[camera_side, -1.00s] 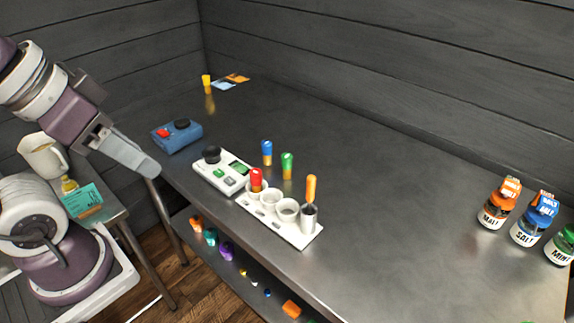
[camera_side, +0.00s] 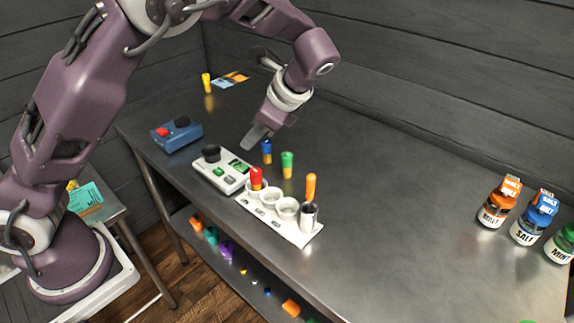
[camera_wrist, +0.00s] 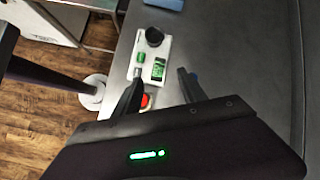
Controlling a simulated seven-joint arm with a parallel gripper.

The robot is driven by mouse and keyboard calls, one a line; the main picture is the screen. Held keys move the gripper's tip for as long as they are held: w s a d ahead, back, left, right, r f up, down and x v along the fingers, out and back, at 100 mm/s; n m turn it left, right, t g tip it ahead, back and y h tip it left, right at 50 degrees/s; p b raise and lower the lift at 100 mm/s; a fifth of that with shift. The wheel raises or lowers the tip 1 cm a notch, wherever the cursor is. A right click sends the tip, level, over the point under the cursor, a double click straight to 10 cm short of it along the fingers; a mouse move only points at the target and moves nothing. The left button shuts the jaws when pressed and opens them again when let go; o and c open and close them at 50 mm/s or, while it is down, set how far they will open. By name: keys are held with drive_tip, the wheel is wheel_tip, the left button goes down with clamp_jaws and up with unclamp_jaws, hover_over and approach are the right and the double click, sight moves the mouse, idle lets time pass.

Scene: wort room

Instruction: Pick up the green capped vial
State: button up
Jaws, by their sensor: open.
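The green capped vial (camera_side: 287,164) stands upright on the metal table behind the white rack, with an amber body below its green cap. A blue capped vial (camera_side: 266,151) stands just left of it. My gripper (camera_side: 256,136) is above the table, up and to the left of the green vial and close to the blue one in the side view. In the wrist view my open fingers (camera_wrist: 160,90) are spread apart with nothing held between them. The green vial cannot be made out in the wrist view.
A white device (camera_side: 220,175) and a blue box (camera_side: 176,137) stand left. Jars (camera_side: 528,222) stand far right. The table between is clear.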

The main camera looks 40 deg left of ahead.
sight(290, 166)
drive_tip(key=w+d+f+m+t+y, duration=0.1)
drive_tip(key=w+f+m+y, duration=0.1)
drive_tip(key=f, duration=0.2)
drive_tip(key=w+d+f+m+t+y, duration=0.1)
drive_tip(key=w+d+f+m+y, duration=0.1)
drive_tip(key=f+m, duration=0.1)
drive_tip(key=w+d+f+m+t+y, duration=0.1)
drive_tip(key=w+f+m+y, duration=0.1)
drive_tip(key=f, duration=0.3)
drive_tip(key=shift+w+d+f, duration=0.2)
drive_tip(key=shift+w+f, duration=0.05)
drive_tip(key=shift+w, duration=0.1)
drive_tip(key=x, duration=0.5)
clamp_jaws()
